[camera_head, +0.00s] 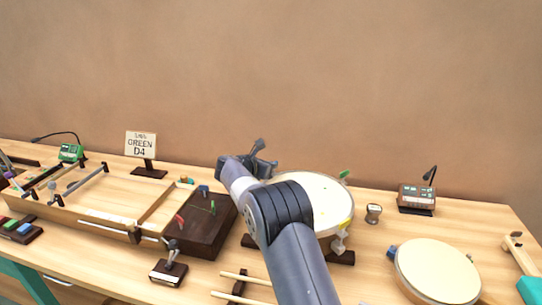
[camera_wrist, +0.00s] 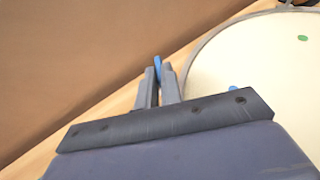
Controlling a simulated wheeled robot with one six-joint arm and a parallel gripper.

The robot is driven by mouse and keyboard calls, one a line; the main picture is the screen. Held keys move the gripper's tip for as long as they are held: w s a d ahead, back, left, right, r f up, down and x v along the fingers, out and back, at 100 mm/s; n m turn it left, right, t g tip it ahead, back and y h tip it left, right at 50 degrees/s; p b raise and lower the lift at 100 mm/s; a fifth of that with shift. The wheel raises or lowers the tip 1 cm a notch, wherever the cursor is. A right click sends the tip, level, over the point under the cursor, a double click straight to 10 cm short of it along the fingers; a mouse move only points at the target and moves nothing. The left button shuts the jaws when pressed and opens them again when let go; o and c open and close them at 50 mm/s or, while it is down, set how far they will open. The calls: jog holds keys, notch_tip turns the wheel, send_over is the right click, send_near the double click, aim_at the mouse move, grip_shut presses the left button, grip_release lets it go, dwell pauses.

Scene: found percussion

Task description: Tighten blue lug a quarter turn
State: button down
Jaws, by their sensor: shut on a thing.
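The drum (camera_head: 318,190) with a cream head stands right of my gripper in the head view; its head also fills the upper right of the wrist view (camera_wrist: 265,65). My gripper (camera_head: 262,158) is at the drum's far left edge. In the wrist view its two fingers (camera_wrist: 160,84) are close together around a narrow blue piece, the blue lug (camera_wrist: 158,66), whose top shows between the fingertips. A blue mark (camera_wrist: 233,88) shows at the head's near edge. My arm hides the drum's left side in the head view, so the lug is hidden there.
A green lug (camera_head: 344,174) and a yellow one (camera_head: 346,223) sit on the drum's right side. A small cup (camera_head: 373,213), a device with a microphone (camera_head: 417,196) and a second drum (camera_head: 437,270) stand to the right. A dark box (camera_head: 203,232) and a wooden frame (camera_head: 100,214) lie left.

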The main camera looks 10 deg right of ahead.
jog(key=m+g+p, duration=0.1)
jog(key=p, duration=0.1)
jog(key=m+h+p, duration=0.1)
jog(key=p, duration=0.1)
jog(key=g+h+p, duration=0.1)
jog(key=p, duration=0.1)
jog(key=shift+w+a+r+m+g, duration=0.15)
jog(key=shift+w+r+m+g, duration=0.15)
jog(key=shift+w+r+m, duration=0.1)
jog(key=shift+f+m+g+h+p, duration=0.25)
jog(key=shift+m+g+h+p, duration=0.05)
jog(key=shift+p, duration=0.25)
jog(key=c, duration=1.6)
grip_release()
jog(key=shift+s+f, duration=0.1)
jog(key=shift+f, duration=0.05)
jog(key=b+v, duration=0.1)
jog(key=v, duration=1)
